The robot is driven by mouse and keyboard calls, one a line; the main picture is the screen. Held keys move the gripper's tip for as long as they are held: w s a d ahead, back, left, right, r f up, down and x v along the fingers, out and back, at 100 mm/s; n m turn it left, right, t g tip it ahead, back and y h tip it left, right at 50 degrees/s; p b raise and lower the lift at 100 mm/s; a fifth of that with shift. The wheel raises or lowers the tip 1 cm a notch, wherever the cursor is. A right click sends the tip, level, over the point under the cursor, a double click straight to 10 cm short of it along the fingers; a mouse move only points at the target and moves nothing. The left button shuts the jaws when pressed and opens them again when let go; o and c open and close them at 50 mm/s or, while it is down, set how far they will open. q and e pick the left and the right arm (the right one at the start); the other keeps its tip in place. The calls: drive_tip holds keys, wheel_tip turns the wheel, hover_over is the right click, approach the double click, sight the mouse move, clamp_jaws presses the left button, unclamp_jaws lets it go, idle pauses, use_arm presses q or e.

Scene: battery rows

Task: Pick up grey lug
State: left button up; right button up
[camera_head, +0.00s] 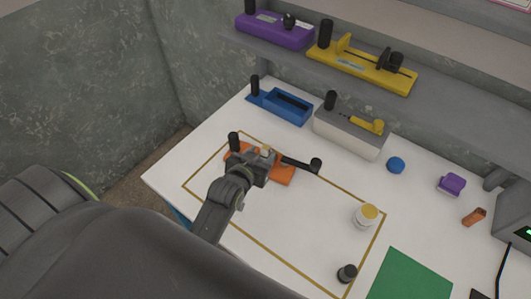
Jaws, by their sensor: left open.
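My left gripper (266,157) is over the orange fixture (283,176) inside the gold outline on the white table, and covers its middle. A black post (234,141) stands at the fixture's left end. A black bar with a round knob (315,165) reaches out to its right. The gripper is open; a small pale piece shows at its tips, but I cannot tell what it is. I cannot make out a grey lug for certain; the gripper may hide it. My right gripper is not in view.
A blue tray (286,106) and a grey box (346,136) with a yellow handle stand behind. A white jar (365,216) with a yellow top and a dark cylinder (347,273) stand at the right. A green mat (410,278) lies at the front right. The outline's middle is clear.

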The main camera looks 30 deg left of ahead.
sight(268, 148)
use_arm(q)
drive_tip(key=shift+p+x, duration=0.5)
drive_tip(key=shift+x, duration=2.15)
drive_tip(key=shift+d, duration=0.2)
clamp_jaws()
